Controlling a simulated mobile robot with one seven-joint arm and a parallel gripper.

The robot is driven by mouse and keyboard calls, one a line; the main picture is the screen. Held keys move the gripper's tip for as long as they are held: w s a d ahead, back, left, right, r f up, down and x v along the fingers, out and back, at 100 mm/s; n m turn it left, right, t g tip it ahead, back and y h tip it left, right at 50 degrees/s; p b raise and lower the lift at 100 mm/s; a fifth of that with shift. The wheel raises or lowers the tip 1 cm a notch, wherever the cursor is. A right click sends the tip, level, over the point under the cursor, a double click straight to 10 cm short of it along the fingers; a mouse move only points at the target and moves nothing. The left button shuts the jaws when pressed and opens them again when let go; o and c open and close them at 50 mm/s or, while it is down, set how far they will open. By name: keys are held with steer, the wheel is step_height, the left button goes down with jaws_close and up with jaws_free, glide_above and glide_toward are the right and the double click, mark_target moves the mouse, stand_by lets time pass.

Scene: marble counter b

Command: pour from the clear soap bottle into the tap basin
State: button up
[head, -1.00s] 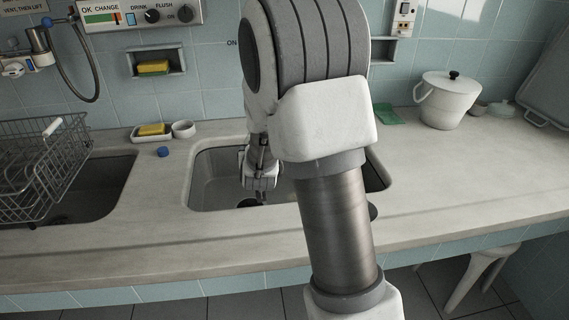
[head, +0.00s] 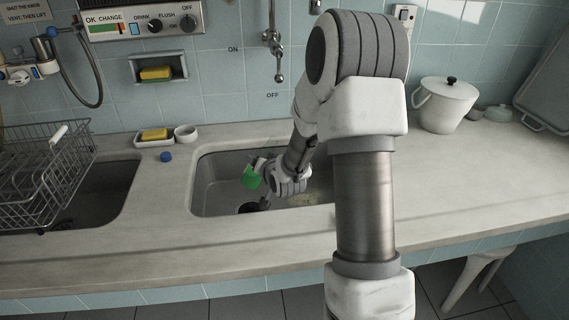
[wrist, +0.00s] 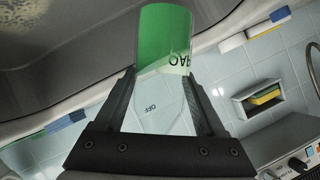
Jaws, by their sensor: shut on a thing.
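My gripper (wrist: 160,95) is shut on the clear soap bottle (wrist: 163,38). The bottle has a green part and partly seen dark lettering that reads upside down in the wrist view. In the head view the bottle (head: 251,177) shows as a green patch, tilted, at the end of my gripper (head: 264,178). It is over or inside the tap basin (head: 205,180), a grey sunken sink with a dark round drain. My arm hides the basin's right end. The bottle's mouth is not clear, and I cannot tell whether any liquid is flowing out.
A wall tap (head: 275,55) hangs above the basin. A blue cap (head: 165,156), a sponge on a dish (head: 153,135) and a small white bowl (head: 186,133) sit left of the basin. A white lidded pot (head: 445,105) stands right.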

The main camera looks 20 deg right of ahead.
steer(key=shift+d+m+y+p, duration=0.2)
steer(key=shift+m+y+p, duration=0.1)
steer(key=shift+p, duration=0.25)
steer(key=shift+a+f+m+y+p, duration=0.15)
steer(key=shift+f+m+y+p, duration=0.35)
steer(key=shift+p, duration=0.4)
steer(key=shift+a+f+m+y+p, duration=0.1)
steer(key=shift+a+m+y+p, duration=0.25)
steer(key=shift+m, duration=0.15)
steer(key=shift+a+f+m+t+y+p, duration=0.2)
steer(key=shift+a+m+t+y+p, duration=0.1)
steer(key=shift+m+y+p, duration=0.3)
stand_by(1.2)
steer(key=shift+a+f+m+y+p, duration=0.15)
steer(key=shift+m+y+p, duration=0.25)
steer(key=shift+m+y, duration=0.45)
stand_by(3.4)
